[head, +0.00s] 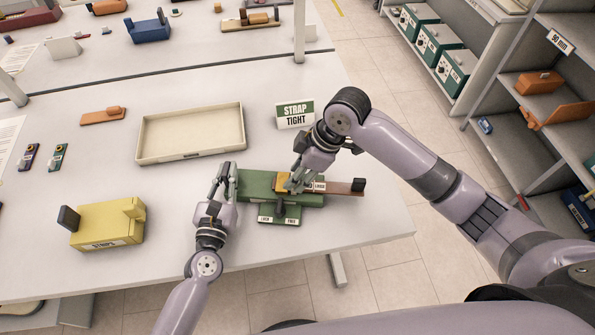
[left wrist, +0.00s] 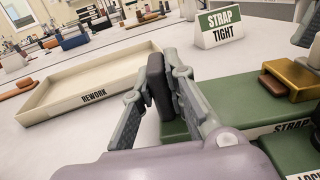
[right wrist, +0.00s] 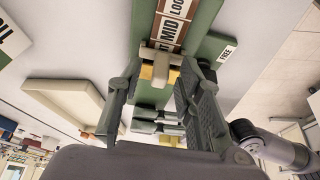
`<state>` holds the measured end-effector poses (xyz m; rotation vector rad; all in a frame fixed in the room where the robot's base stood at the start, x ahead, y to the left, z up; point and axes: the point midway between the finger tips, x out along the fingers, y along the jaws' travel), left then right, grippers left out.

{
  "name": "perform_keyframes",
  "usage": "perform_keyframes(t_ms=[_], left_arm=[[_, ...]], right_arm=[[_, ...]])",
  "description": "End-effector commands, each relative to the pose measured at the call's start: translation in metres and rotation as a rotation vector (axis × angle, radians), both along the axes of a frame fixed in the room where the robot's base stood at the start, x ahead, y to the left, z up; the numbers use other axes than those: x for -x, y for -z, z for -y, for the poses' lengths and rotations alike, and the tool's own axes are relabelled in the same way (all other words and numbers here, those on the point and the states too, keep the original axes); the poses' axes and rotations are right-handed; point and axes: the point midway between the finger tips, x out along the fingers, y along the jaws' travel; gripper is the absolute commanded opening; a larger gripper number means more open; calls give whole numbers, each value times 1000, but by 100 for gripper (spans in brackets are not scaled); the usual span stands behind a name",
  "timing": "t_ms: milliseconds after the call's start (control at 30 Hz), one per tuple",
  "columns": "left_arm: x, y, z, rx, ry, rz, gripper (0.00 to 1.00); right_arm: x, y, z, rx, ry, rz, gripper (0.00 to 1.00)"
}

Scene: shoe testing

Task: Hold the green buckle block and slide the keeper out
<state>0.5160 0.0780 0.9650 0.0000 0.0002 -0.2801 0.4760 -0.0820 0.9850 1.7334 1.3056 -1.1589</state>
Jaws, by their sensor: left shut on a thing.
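The green buckle block (head: 257,188) lies near the table's front right edge. A brown strap (head: 340,188) with white labels and a dark end runs along its top. The gold-yellow keeper (left wrist: 298,76) sits around the strap. My left gripper (left wrist: 160,88) is shut on the dark upright tab at the block's left end; it also shows in the head view (head: 225,180). My right gripper (head: 294,184) is above the keeper and partly hides it. In the right wrist view its fingers (right wrist: 160,88) are apart, on either side of a pale tab by the keeper.
An empty beige tray (head: 190,158) marked REWORK lies behind to the left. A STRAP TIGHT sign (head: 295,115) stands behind the block. A yellow block (head: 110,224) sits at the left, with an orange piece (head: 103,116) farther back. Shelves (head: 510,145) stand at the right.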

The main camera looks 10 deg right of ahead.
Motion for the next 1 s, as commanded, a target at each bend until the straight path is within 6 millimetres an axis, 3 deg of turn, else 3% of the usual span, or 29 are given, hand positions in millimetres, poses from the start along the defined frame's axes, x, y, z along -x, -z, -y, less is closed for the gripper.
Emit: perform_keyframes(t_ms=[533, 1000], left_arm=[[0, 0, 0, 0, 0, 0, 0], [0, 0, 0, 0, 0, 0, 0]], right_arm=[[0, -1, 0, 0, 1, 0, 1], [0, -1, 0, 0, 1, 0, 0]])
